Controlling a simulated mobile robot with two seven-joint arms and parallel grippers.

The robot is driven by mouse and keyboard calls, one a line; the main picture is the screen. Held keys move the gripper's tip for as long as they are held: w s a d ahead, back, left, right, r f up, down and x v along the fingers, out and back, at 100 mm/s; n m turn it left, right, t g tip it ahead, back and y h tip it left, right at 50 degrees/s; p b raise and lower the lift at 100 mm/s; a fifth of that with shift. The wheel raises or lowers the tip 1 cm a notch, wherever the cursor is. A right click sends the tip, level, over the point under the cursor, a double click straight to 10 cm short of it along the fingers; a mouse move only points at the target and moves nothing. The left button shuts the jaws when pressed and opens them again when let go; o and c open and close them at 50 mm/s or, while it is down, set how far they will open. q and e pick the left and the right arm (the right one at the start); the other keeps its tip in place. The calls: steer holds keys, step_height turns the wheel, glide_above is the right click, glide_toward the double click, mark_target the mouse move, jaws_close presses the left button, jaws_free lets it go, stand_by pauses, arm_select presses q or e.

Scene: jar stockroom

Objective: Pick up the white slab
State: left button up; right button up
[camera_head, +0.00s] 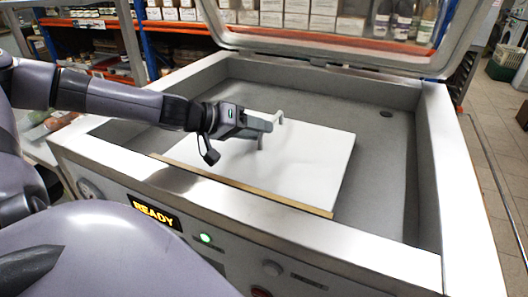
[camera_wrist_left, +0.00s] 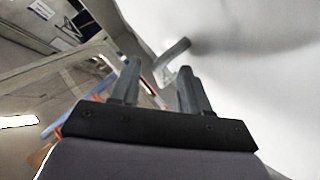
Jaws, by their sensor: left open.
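The white slab (camera_head: 305,165) lies flat inside the open chamber of a steel machine. In the left wrist view the slab (camera_wrist_left: 265,80) fills the right side as a pale surface. A small bent grey piece like a handle (camera_head: 279,117) stands near the slab's far side; it also shows in the left wrist view (camera_wrist_left: 173,52), beyond the fingertips. My left gripper (camera_head: 268,134) is over the slab, fingers apart, with nothing between them; its fingers also show in the left wrist view (camera_wrist_left: 158,70). I cannot tell how high it is. My right gripper is not in view.
The chamber's steel rim (camera_head: 250,205) surrounds the slab, with a tan strip (camera_head: 240,186) along the near side. The raised clear lid (camera_head: 340,40) stands behind. Bare chamber floor (camera_head: 385,165) lies right of the slab. Shelves with boxes and bottles (camera_head: 400,20) are at the back.

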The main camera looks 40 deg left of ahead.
arm_select(q)
steer(key=shift+w+d+f, duration=0.2)
steer(key=shift+w+f, duration=0.05)
steer(key=shift+w, duration=0.1)
steer(key=shift+r, duration=0.1)
jaws_close()
stand_by(1.2)
steer(key=shift+w+r, duration=0.1)
steer(key=shift+r, duration=0.05)
